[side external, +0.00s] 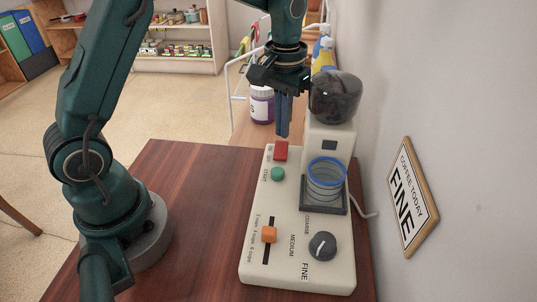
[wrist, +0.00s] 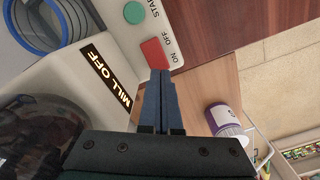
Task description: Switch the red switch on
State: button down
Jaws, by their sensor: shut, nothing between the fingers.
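The red switch (side external: 281,151) sits at the far end of the cream coffee mill's panel (side external: 262,205). In the wrist view the red switch (wrist: 155,54) lies just beyond my fingertips, beside the labels ON and OFF. My gripper (side external: 283,134) is shut and empty, pointing down close to the switch. In the wrist view my gripper (wrist: 161,73) has its fingertips at the switch's edge; I cannot tell whether they touch it. A lit display (wrist: 107,78) on the mill reads MILL OFF.
A green START button (side external: 277,174), an orange slider (side external: 269,235) and a dark knob (side external: 322,246) are on the panel. A blue-rimmed glass (side external: 327,180) stands on the mill below the bean hopper (side external: 335,97).

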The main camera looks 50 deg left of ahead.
jog(key=shift+f, duration=1.15)
dwell(0.6)
jog(key=shift+r, duration=3.55)
jog(key=shift+r, duration=0.15)
notch_tip(320, 180, up, 5)
jog(key=t, duration=0.2)
send_over(282, 142)
jog(key=s, duration=0.2)
jog(key=s+d+r+m+t, duration=0.1)
jog(key=s+d+r, duration=0.15)
jog(key=s, duration=0.35)
jog(key=s+f+m+t, duration=0.2)
jog(key=s+f, duration=0.3)
jog(key=s, duration=0.3)
jog(key=shift+s+t, duration=0.3)
jog(key=shift+s, duration=0.05)
